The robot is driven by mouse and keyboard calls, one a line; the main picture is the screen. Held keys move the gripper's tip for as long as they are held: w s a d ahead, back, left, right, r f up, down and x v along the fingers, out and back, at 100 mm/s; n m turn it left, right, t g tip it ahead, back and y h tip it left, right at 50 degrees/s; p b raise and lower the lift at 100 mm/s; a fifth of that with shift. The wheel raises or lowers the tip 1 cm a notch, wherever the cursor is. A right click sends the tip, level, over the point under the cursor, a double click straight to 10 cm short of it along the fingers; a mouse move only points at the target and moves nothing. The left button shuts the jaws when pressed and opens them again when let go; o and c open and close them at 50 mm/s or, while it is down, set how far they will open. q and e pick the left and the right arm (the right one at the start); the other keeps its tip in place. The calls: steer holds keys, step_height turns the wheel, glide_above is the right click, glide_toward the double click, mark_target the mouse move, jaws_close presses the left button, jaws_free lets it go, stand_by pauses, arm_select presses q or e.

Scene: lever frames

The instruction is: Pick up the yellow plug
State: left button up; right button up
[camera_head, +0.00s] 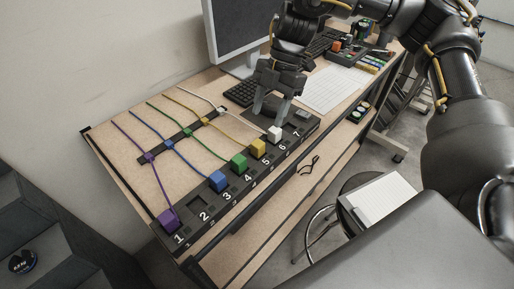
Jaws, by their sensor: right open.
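The yellow plug (258,147) sits in the dark numbered strip (232,190) on the desk, by number 5, with a yellow cable running up and left from it. My right gripper (267,116) points down over the strip's far end, with its fingers spread and nothing visible between them. It is above and slightly beyond the yellow plug, apart from it. Its right fingertip is close to the white plug (275,133) by number 6; whether they touch cannot be told. My left gripper is not in view.
The green plug (239,162), blue plug (217,181) and purple plug (169,221) sit farther down the strip. Their cables run to a dark bar (180,137). A monitor (238,30) and keyboard (240,92) stand behind.

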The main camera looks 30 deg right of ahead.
mark_target(258, 143)
steer(key=x, duration=0.4)
steer(key=shift+w+a+f+p, duration=0.15)
steer(key=shift+a+f+p, duration=0.1)
steer(key=shift+f+p, duration=0.1)
steer(key=shift+f, duration=0.15)
steer(key=shift+s+a+f, duration=0.1)
steer(key=shift+s+f, duration=0.1)
steer(key=p+x, duration=0.1)
steer(key=x, duration=0.2)
steer(key=shift+w+f+p, duration=0.15)
steer(key=shift+f+p, duration=0.2)
steer(key=shift+p, duration=0.05)
steer(key=shift+a+f, duration=0.1)
steer(key=shift+f, duration=0.45)
steer(key=shift+c, duration=0.8)
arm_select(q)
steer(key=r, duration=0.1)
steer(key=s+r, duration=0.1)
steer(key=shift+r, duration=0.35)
arm_select(e)
steer(key=c, duration=0.9)
